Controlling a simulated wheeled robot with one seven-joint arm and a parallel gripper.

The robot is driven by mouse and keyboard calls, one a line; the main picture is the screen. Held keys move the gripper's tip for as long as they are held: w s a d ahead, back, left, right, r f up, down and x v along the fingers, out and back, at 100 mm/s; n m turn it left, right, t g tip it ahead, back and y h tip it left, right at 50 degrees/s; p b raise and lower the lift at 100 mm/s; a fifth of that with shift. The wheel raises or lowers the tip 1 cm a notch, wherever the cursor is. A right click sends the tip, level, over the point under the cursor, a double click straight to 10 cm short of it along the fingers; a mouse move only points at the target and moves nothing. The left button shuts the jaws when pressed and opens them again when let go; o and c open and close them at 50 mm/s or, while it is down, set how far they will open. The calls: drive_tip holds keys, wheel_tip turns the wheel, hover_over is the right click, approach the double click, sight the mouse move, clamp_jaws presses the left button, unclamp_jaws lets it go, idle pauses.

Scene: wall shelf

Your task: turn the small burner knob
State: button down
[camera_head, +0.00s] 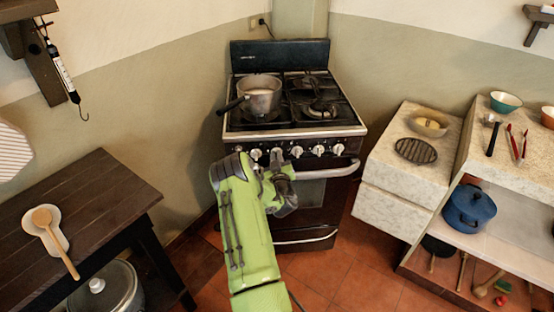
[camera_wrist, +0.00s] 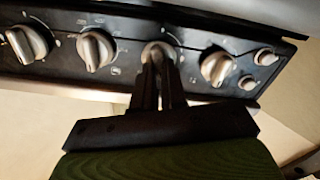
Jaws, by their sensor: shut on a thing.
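The stove (camera_head: 292,133) stands at the back with a row of silver knobs along its front panel. My gripper (camera_head: 277,163) reaches the panel near the second knob from the left (camera_head: 277,153), partly hiding it. In the wrist view, my gripper (camera_wrist: 160,72) has its two dark fingers close together on a silver knob (camera_wrist: 158,52). The fingers cover the knob's lower part. Other knobs sit on both sides of it, one (camera_wrist: 95,50) to the left and one (camera_wrist: 217,68) to the right. Which burner each knob serves cannot be read.
A saucepan (camera_head: 262,94) stands on the stove's left burners. The oven handle (camera_head: 325,172) runs just below the knobs. Two small buttons (camera_wrist: 265,57) sit at the panel's end in the wrist view. A dark table (camera_head: 90,200) is at left, a stone counter (camera_head: 385,150) at right.

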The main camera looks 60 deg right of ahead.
drive_tip(key=n+b, duration=0.1)
drive_tip(key=n, duration=0.1)
drive_tip(key=n+b, duration=0.1)
drive_tip(key=n, duration=0.1)
drive_tip(key=n+b, duration=0.1)
drive_tip(key=shift+w+a+f+n, duration=0.15)
drive_tip(key=shift+f+n, duration=0.15)
drive_tip(key=shift+n, duration=0.1)
drive_tip(key=n+b, duration=0.1)
drive_tip(key=n, duration=0.5)
drive_tip(key=shift+f+b, duration=0.1)
drive_tip(key=shift+b, duration=0.3)
drive_tip(key=shift+n, duration=0.4)
drive_tip(key=c, duration=1.2)
unclamp_jaws()
drive_tip(key=b+v, duration=0.4)
drive_tip(key=v, duration=1.1)
drive_tip(key=shift+a, duration=0.4)
clamp_jaws()
